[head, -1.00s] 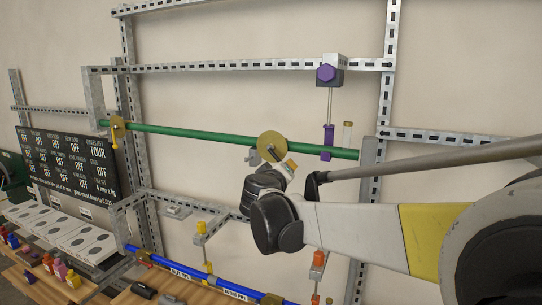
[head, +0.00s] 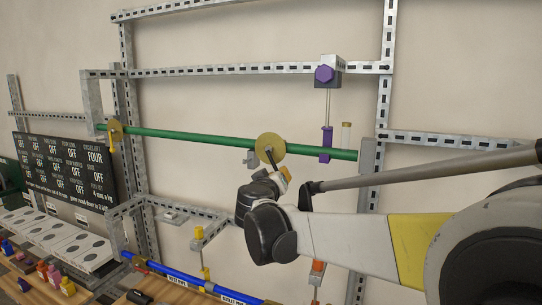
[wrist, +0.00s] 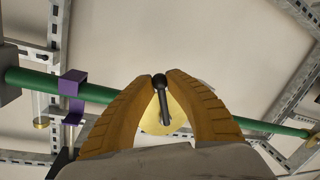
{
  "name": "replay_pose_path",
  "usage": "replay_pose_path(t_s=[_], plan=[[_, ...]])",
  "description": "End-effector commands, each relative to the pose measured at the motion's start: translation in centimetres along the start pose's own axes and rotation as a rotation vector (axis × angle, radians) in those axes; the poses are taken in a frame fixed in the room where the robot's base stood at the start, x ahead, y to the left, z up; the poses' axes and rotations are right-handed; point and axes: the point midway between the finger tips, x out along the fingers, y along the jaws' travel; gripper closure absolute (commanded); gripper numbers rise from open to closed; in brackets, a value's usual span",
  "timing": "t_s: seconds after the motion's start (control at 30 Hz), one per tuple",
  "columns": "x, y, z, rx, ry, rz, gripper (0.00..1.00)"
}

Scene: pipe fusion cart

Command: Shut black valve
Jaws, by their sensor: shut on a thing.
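The black valve is a black lever (head: 271,157) on a round brass disc (head: 264,143) on the green pipe (head: 190,136). In the head view the lever points down and slightly right from the disc. My gripper (head: 285,174) is just below the disc, at the lever's lower end. In the wrist view the two ochre fingers of my gripper (wrist: 160,77) close around the round end of the black lever (wrist: 164,105). The brass disc (wrist: 151,122) shows behind the lever, between the fingers.
A purple clamp (head: 326,143) sits on the green pipe to the right. A blue pipe (head: 190,281) with valves runs below. Metal frame rails (head: 250,68) surround the pipe. A board (head: 62,170) stands at left.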

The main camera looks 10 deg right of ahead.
Motion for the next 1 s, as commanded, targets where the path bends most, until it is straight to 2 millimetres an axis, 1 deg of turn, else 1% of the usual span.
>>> replay_pose_path(t_s=[0.03,0.1,0.2,0.47,0.73,1.0], plan=[[0.1,-0.6,0.2,0.035,0.01,-0.001,1.0],[0.2,-1.0,0.2,0.088,0.02,-0.001,1.0],[0.2,-1.2,0.0,0.133,0.029,-0.001,1.0],[0.2,-1.2,-0.1,0.144,0.031,-0.001,1.0],[0.5,-2.5,-0.3,0.312,0.065,-0.001,1.0],[0.5,-2.5,-0.5,0.329,0.068,0.0,1.0]])
